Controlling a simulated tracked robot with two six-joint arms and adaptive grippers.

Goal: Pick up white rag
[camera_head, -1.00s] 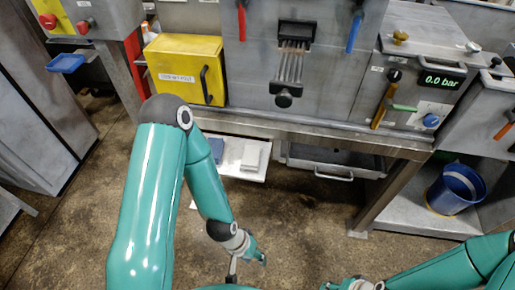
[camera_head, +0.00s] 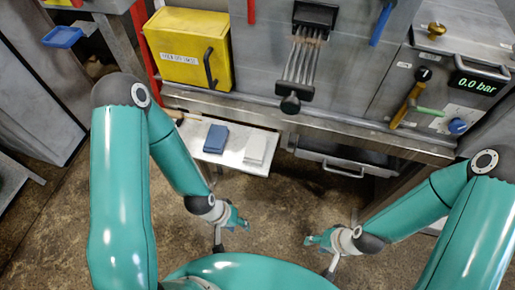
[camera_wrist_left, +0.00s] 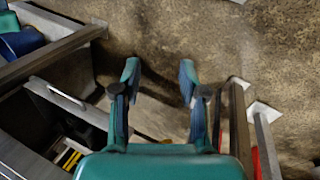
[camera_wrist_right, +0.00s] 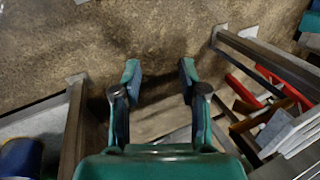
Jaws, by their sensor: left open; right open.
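The white rag (camera_head: 255,146) is a small folded pad lying flat on a low pale shelf (camera_head: 235,162) under the bench. A blue rag (camera_head: 216,138) lies just left of it. My left gripper (camera_head: 240,218) hangs over the floor, in front of the shelf and apart from the rag. The left wrist view shows its fingers (camera_wrist_left: 158,82) spread with nothing between them. My right gripper (camera_head: 314,240) is farther right and nearer me, also over bare floor. Its fingers (camera_wrist_right: 159,82) are spread and empty in the right wrist view.
The bench edge (camera_head: 345,134) runs above and behind the shelf. A yellow box (camera_head: 185,50) stands on the left, above the shelf. A metal drawer (camera_head: 335,162) with a handle is right of the shelf. Bare floor lies in front.

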